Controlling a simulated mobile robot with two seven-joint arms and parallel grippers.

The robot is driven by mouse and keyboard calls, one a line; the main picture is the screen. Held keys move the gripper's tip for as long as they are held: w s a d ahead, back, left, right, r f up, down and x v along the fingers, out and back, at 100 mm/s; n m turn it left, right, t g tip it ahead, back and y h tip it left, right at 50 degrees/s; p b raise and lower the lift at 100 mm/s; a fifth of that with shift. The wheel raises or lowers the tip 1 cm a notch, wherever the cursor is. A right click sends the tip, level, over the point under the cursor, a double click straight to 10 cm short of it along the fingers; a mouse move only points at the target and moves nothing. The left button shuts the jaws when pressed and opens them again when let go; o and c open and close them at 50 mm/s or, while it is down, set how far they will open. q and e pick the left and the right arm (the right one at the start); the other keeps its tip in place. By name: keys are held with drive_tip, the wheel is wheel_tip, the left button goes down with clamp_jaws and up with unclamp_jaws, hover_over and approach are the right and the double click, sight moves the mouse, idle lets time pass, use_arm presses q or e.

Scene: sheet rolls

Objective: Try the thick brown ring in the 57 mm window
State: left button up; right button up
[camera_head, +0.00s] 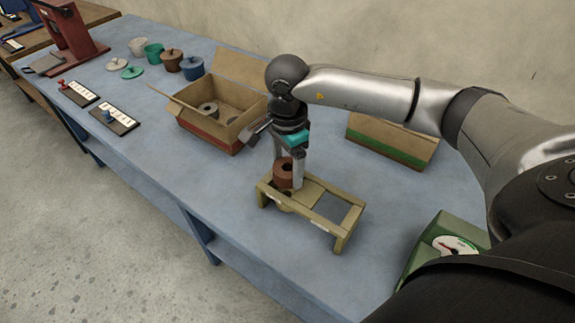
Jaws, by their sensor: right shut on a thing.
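My right gripper (290,171) points down and is shut on the thick brown ring (283,177). It holds the ring over the left end of a yellowish stand (310,191). The stand has an open window at its right end. The opening under the ring is mostly hidden by the ring and fingers, so I cannot tell whether the ring touches the stand or sits in a window. Small labels are on the stand's front edge, too small to read. My left gripper is not in view.
An open cardboard box (211,104) with rolls inside stands behind left of the stand. A green-striped box (391,141) is behind my arm. A green scale with a dial (455,245) is at right. Several small pots, labelled boards and a red device (73,30) are farther left.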

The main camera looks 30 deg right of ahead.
drive_tip(key=shift+f+b, duration=0.5)
drive_tip(key=shift+b, duration=0.3)
idle(1.3)
idle(0.3)
drive_tip(key=o, duration=1.3)
drive_tip(key=shift+r+p, duration=2.4)
drive_tip(key=shift+r, duration=1.15)
drive_tip(key=shift+f, duration=0.1)
